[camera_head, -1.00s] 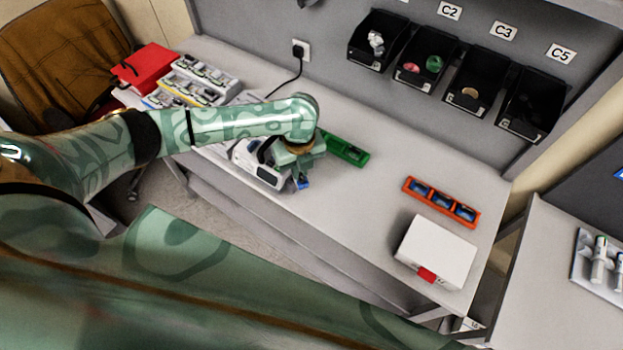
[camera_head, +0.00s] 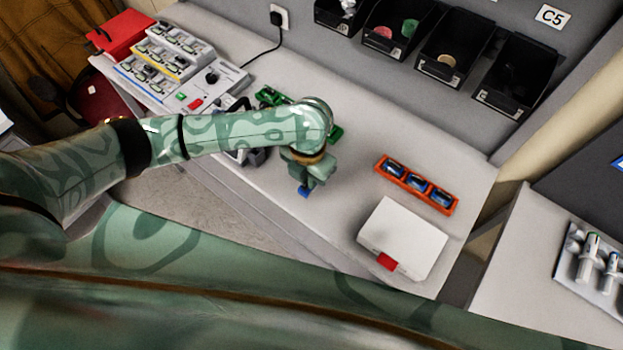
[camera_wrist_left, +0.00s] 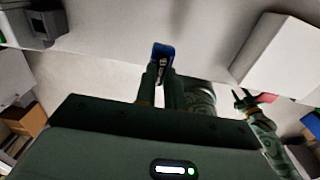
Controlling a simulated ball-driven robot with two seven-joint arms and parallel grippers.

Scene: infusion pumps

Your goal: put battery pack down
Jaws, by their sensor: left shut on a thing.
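My left gripper (camera_head: 305,184) is shut on a small blue battery pack (camera_head: 304,192), held out over the table's front part. In the left wrist view the blue pack (camera_wrist_left: 162,48) sits between the fingertips (camera_wrist_left: 163,72), with the pale table top behind it. Whether it touches the table cannot be told. An orange tray (camera_head: 404,187) to the right holds three blue packs. A green tray (camera_head: 336,133) is partly hidden behind my left arm. My right gripper (camera_wrist_left: 243,99) shows small and dark in the left wrist view; its opening is unclear.
A white box (camera_head: 403,236) with a red tab stands at the table's front right. A grey-white pump (camera_head: 240,157) is partly hidden behind my left arm. A charger station (camera_head: 195,82) is at the left back. Black bins (camera_head: 452,48) hang on the wall. Table between gripper and orange tray is clear.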

